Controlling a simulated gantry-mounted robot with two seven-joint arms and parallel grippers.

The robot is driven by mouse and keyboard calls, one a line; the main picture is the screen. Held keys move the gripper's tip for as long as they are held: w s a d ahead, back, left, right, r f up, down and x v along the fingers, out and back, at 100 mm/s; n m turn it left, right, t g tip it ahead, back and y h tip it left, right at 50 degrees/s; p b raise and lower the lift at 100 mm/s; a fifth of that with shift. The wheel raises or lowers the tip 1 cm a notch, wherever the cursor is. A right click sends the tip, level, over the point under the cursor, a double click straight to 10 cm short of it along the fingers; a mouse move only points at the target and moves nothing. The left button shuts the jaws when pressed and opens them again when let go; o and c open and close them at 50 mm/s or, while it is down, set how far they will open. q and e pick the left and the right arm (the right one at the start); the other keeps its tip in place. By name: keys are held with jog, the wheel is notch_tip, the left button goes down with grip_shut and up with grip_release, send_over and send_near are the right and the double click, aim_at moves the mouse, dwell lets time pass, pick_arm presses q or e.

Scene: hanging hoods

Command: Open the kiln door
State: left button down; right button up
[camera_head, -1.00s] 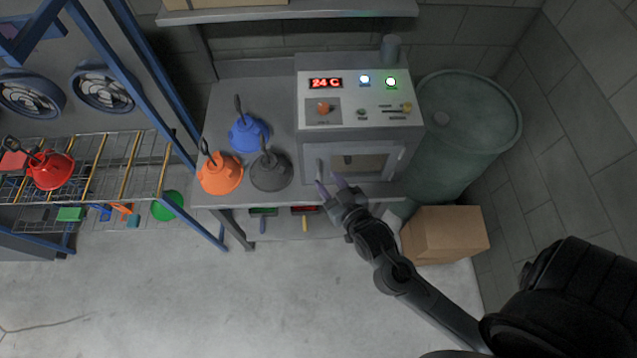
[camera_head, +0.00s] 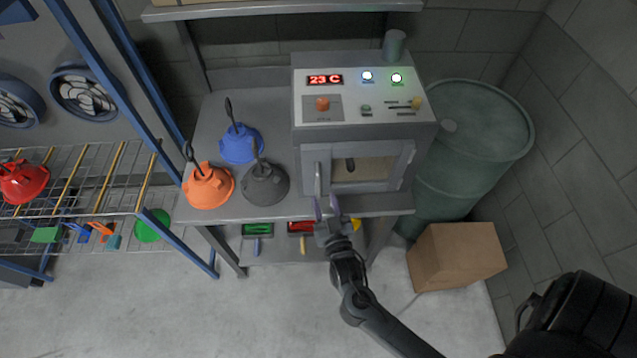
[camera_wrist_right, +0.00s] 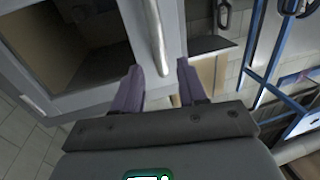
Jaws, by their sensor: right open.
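The kiln (camera_head: 310,88) is a white-topped grey box on the bench. Its front door (camera_head: 382,187) has a window and looks shut. An upright bar handle (camera_head: 318,178) is at the door's left side; it also shows in the right wrist view as a pale bar (camera_wrist_right: 156,38). My right gripper (camera_head: 328,206) is open just below and in front of the handle. In the right wrist view, the handle's lower end lies between the two purple fingertips (camera_wrist_right: 160,74), with a gap to each finger; I cannot tell the exact depth. My left gripper is not in view.
Orange (camera_head: 208,187), blue (camera_head: 241,145) and dark grey (camera_head: 265,186) hoods stand on the bench left of the kiln. A green barrel (camera_head: 465,150) and a cardboard box (camera_head: 456,256) are at right. The floor in front is clear.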

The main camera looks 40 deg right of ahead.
aim_at(319, 186)
jog(key=x, duration=0.7)
jog(key=shift+c, duration=0.4)
grip_shut()
